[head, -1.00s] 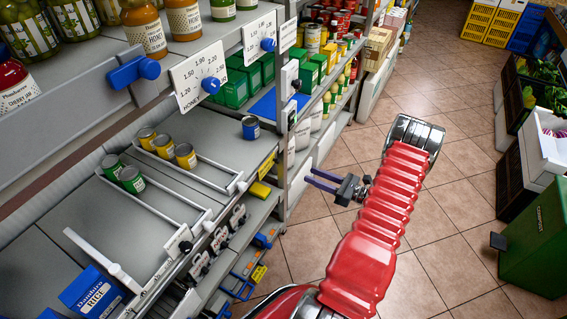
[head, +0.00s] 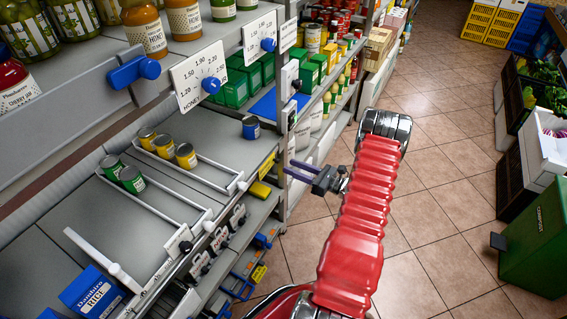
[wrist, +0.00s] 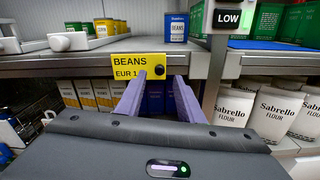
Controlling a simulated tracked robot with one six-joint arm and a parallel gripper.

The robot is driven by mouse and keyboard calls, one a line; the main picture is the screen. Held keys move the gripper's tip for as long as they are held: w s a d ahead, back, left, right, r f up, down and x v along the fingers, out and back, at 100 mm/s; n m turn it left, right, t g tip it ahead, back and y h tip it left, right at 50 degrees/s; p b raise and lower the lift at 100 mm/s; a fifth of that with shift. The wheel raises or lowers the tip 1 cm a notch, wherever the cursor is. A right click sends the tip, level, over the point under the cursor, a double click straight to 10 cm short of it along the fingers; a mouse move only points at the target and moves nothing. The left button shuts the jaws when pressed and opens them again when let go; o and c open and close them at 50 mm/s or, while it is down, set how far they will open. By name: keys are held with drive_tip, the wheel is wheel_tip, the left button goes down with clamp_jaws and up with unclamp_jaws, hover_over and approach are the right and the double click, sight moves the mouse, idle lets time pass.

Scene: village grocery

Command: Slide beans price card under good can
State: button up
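The yellow beans price card (wrist: 128,67), reading BEANS EUR 1, sits on the shelf's front edge with a round black knob at its right side. It also shows in the head view (head: 259,192). A blue can (wrist: 177,28) stands upright on the shelf above and right of the card; in the head view (head: 250,128) it stands alone. Several green and yellow cans (head: 186,156) stand in lanes to its left. I cannot tell which can is the good one. My gripper (wrist: 161,76) is open and empty, its purple fingers pointing at the card's right part.
White dividers (head: 190,180) split the shelf into lanes. A shelf post with a LOW sign (wrist: 228,18) stands close on the right. The tiled aisle (head: 440,200) behind my arm is clear.

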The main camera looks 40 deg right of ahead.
drive_tip(key=shift+x, duration=2.6)
drive_tip(key=shift+c, duration=0.2)
clamp_jaws()
